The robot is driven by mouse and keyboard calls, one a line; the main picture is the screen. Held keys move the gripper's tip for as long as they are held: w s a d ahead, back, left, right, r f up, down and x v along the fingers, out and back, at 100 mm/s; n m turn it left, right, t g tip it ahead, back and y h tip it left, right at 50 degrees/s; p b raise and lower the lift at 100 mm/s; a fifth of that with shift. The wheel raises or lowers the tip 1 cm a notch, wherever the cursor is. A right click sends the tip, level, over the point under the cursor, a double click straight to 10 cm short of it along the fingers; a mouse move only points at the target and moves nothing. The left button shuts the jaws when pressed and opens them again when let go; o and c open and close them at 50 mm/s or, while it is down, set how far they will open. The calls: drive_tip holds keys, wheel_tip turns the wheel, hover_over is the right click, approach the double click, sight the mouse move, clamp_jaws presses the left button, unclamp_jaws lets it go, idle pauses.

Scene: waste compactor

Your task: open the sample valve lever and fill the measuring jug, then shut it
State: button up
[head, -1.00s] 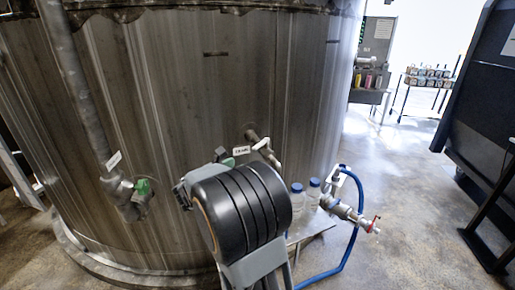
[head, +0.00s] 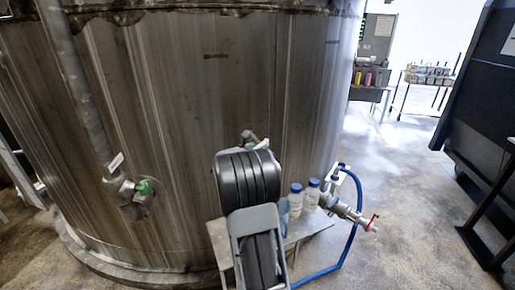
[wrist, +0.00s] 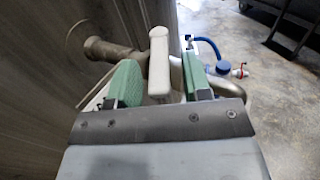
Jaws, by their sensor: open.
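The pale sample valve lever (wrist: 158,62) stands upright in the wrist view, between the two green-padded fingers of my gripper (wrist: 161,80). My gripper is open, and the lever sits in the gap without being clamped. The valve's pipe stub (wrist: 103,49) comes out of the tank at the left. In the head view, only the top of the valve (head: 250,138) shows above my wrist; my gripper is hidden behind my arm. A clear bluish vessel (head: 283,213), perhaps the measuring jug, is partly hidden beside my arm. Its fill level cannot be seen.
The large steel tank (head: 190,100) fills the left and middle. Two blue-capped bottles (head: 296,201) stand on a small metal shelf (head: 308,228). To the right are a metal valve with a red handle (head: 350,212) and a blue hose (head: 352,245).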

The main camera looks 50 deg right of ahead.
drive_tip(key=shift+d, duration=0.35)
clamp_jaws()
idle(0.3)
